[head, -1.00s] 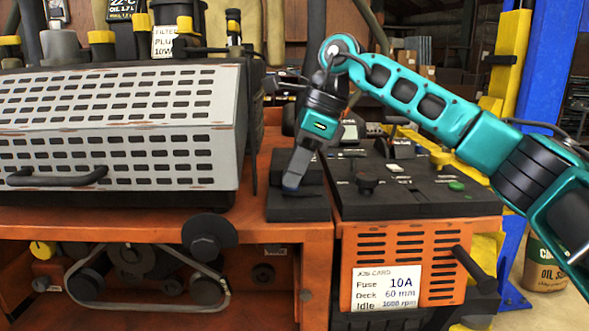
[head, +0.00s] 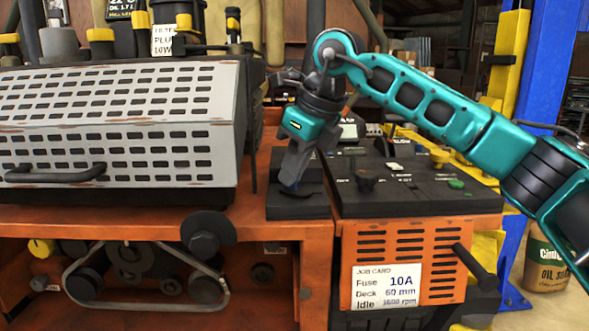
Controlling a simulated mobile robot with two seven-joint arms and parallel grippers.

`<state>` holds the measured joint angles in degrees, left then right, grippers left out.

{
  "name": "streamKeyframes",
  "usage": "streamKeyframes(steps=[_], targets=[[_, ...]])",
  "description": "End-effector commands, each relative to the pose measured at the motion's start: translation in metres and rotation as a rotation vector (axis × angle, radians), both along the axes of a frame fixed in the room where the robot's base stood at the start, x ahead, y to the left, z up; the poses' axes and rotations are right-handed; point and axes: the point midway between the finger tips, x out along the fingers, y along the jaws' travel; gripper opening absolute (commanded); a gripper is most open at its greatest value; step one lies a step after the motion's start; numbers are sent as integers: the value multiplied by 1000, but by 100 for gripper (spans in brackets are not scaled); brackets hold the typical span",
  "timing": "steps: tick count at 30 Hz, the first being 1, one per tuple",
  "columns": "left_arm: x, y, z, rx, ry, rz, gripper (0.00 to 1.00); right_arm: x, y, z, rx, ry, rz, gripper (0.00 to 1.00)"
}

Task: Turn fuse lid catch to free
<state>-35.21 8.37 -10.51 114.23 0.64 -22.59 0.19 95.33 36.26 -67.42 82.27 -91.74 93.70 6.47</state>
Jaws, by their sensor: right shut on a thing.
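The fuse box (head: 283,212) is a black block at the right end of the orange deck, beside the control panel. My right gripper (head: 290,187) points down over its lid. It is shut on a small dark part on the lid, which looks like the catch (head: 306,193). The jaws hide most of that part, and I cannot tell its angle for sure. My left gripper is not in view.
The black control panel (head: 420,197) with knobs lies just right of the fuse box. The perforated grey hood (head: 120,130) stands close on the left. A job card (head: 387,288) hangs below the panel. An oil bucket (head: 547,262) stands at far right.

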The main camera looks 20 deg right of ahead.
Motion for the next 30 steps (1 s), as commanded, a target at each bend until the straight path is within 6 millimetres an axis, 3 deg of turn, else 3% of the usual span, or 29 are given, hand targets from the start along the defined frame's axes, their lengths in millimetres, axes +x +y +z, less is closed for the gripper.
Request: streamKeyframes(steps=[21, 30], targets=[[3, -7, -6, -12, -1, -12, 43, -1, 6, 0, 2, -3, -668, 0], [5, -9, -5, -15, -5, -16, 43, -1, 6, 0, 3, -1, -874, 0]])
